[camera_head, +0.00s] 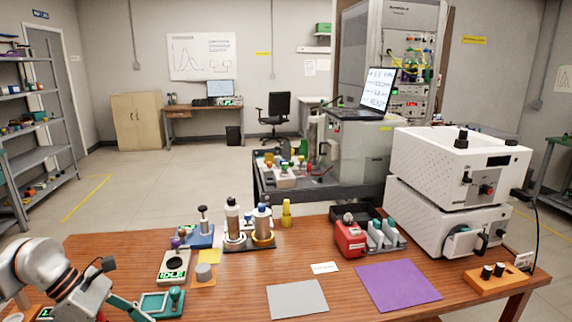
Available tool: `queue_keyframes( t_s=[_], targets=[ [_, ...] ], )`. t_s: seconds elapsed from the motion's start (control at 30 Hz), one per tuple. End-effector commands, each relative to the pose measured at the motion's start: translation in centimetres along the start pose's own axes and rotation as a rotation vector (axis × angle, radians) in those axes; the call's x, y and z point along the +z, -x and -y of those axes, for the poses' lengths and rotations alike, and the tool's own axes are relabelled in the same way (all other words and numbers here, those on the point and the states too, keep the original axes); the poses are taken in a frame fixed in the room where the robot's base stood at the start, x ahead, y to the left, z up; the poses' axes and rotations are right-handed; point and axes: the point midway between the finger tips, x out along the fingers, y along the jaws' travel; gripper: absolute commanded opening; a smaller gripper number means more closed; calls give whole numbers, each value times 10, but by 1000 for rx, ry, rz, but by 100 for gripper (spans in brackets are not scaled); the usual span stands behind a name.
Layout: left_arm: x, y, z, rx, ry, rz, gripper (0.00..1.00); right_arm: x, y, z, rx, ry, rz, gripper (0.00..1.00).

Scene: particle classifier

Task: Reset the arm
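My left arm comes in at the lower left, over the table's left front corner. My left gripper (122,306) is at the bottom edge, partly cut off, beside a teal tray (150,304) with a teal-knobbed piece. I cannot tell whether it is open or shut, or whether it touches the tray. My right arm and gripper are not in view.
On the wooden table (330,290) stand a small scale (173,267), a bottle rack (250,244), a red device (350,240), a purple mat (398,286), a grey mat (297,299) and stacked white machines (455,190). The table's middle is fairly clear.

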Motion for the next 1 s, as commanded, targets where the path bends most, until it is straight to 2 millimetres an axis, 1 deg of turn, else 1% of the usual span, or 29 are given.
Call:
queue_keyframes(
  t_s=[0.03,0.07,0.1,0.17,0.2,0.27,0.3,0.37,0.4,0.47,0.53,0.57,0.6,0.67,0.7,0.77,0.8,0.87,0.9,0.93,0.97,1.0],
  targets=[
    [13,-19,9,-28,29,63,52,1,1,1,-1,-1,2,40],
    [22,-27,14,-40,50,103,52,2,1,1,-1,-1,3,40],
    [35,-39,20,-58,84,160,52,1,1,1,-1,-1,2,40],
    [56,-56,31,-88,147,256,52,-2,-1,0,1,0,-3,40],
    [72,-68,39,-115,204,330,52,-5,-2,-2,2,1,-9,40],
    [97,-82,50,-156,308,450,52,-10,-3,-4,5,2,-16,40],
    [114,-90,57,-187,390,536,52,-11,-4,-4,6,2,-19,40],
    [137,-100,64,-235,541,668,52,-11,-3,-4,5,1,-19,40],
    [150,-104,66,-267,653,757,52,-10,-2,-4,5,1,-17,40],
    [163,-108,66,-318,840,883,52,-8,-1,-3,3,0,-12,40],
    [168,-112,60,-371,1075,1019,52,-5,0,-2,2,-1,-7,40],
    [167,-114,58,-393,1181,1074,52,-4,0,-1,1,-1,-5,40],
    [162,-118,53,-422,1328,1142,52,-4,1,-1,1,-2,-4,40],
    [147,-127,47,-461,1560,1235,52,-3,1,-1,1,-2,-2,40],
    [133,-134,44,-483,1719,1292,52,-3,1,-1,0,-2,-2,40],
    [105,-149,43,-513,1970,1365,52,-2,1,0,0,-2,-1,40],
    [84,-162,46,-527,2138,1406,52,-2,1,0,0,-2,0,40],
    [50,-182,57,-545,2397,1458,52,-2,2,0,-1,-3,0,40],
    [29,-196,66,-549,2550,1482,52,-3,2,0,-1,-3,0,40],
    [14,-205,74,-551,2657,1496,52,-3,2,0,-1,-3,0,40],
    [0,-214,84,534,-2675,-1460,52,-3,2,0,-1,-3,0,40],
    [-16,-226,96,497,-2604,-1369,52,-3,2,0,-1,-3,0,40]
  ],
)
